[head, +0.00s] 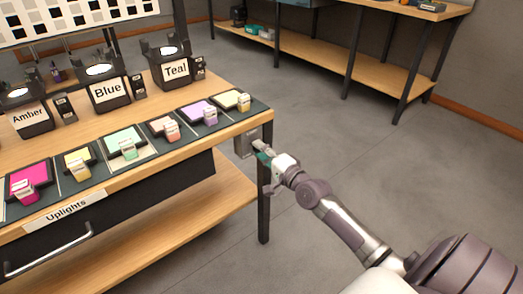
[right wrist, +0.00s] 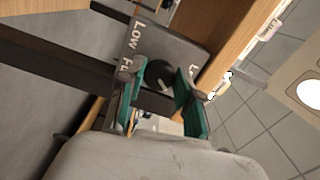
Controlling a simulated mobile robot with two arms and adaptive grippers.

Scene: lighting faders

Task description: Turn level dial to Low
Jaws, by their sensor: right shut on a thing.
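The level dial (right wrist: 157,73) is a dark round knob on a grey plate, seen in the right wrist view. A pale pointer mark shows on it. The plate (right wrist: 176,45) carries the word "Low" and other lettering partly hidden by my fingers. In the head view the grey dial box (head: 245,144) is fixed at the table's right end, below the top. My right gripper (head: 265,157) reaches it from the right. In the right wrist view its green fingertips (right wrist: 160,86) are on both sides of the dial, shut on it. My left gripper is out of view.
The wooden table (head: 140,172) holds colored swatches with small tagged blocks, and black lamps labeled Amber, Blue and Teal. A table leg (head: 264,200) stands close below the dial box. Open floor (head: 330,130) lies to the right. Another bench (head: 320,68) stands at the back.

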